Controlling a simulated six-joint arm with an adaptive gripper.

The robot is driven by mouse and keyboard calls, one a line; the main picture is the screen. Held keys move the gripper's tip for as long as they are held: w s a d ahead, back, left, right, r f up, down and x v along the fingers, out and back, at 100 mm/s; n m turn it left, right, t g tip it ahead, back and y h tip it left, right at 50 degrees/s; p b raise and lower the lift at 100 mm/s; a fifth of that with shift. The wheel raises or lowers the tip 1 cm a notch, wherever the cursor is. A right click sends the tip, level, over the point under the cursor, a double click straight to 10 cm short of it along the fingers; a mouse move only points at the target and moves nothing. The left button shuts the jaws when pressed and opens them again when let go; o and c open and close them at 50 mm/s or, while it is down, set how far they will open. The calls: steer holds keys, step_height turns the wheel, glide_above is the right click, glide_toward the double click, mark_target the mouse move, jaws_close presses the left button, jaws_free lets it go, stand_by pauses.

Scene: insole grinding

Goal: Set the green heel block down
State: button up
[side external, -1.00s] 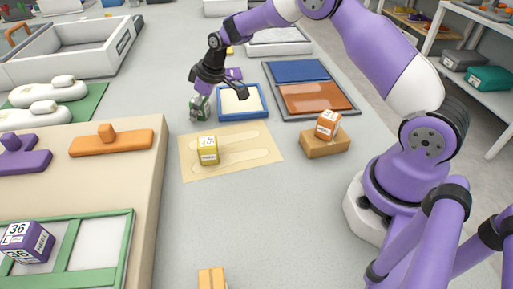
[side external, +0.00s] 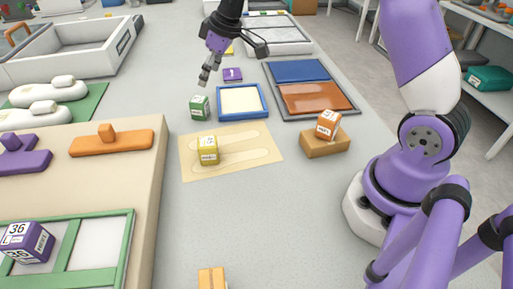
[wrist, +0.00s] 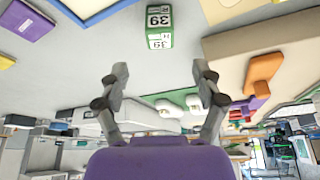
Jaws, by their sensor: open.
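The green heel block (side external: 200,107) stands upright on the grey table, just left of a blue-framed tray. It also shows in the wrist view (wrist: 159,27) with white labels reading 39. My gripper (side external: 232,64) is raised above and behind the block, apart from it. In the wrist view my gripper's two fingers (wrist: 158,80) are spread wide with nothing between them.
The blue-framed tray (side external: 264,111) is right of the block. A purple block (side external: 232,75) lies behind it. A yellow block (side external: 208,151) stands on a tan insole sheet (side external: 262,171) in front. An orange block (side external: 328,124) rests on a brown block (side external: 316,148).

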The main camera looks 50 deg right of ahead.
steer(key=s+a+r+m+h, duration=0.1)
steer(key=s+r+m, duration=0.1)
steer(key=s, duration=1)
steer(key=s+a+r+m+t, duration=0.1)
steer(key=s+r, duration=0.3)
steer(key=s, duration=0.7)
steer(key=shift+s+a+m+h, duration=0.4)
steer(key=shift+a+m, duration=0.1)
steer(key=shift+m, duration=0.3)
steer(key=shift+r, duration=0.1)
